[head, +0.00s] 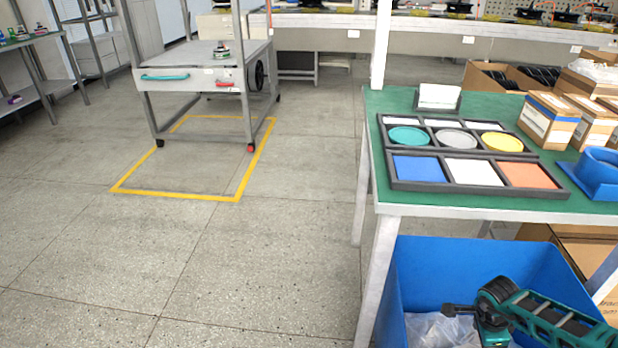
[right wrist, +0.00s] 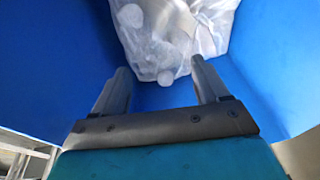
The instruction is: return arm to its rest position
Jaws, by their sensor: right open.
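My right arm comes in at the lower right of the head view, over a blue bin (head: 440,262). My right gripper (head: 455,310) is at its end, inside or just above the bin. In the right wrist view the gripper (right wrist: 160,85) is open, with its two fingers apart and nothing between them. A clear plastic bag (head: 432,328) with pale round things lies in the bin; the bag also shows in the right wrist view (right wrist: 175,35), beyond the fingertips. My left gripper is not in view.
A cart (head: 200,75) stands at the back left by a yellow floor outline (head: 180,195). The left floor is clear.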

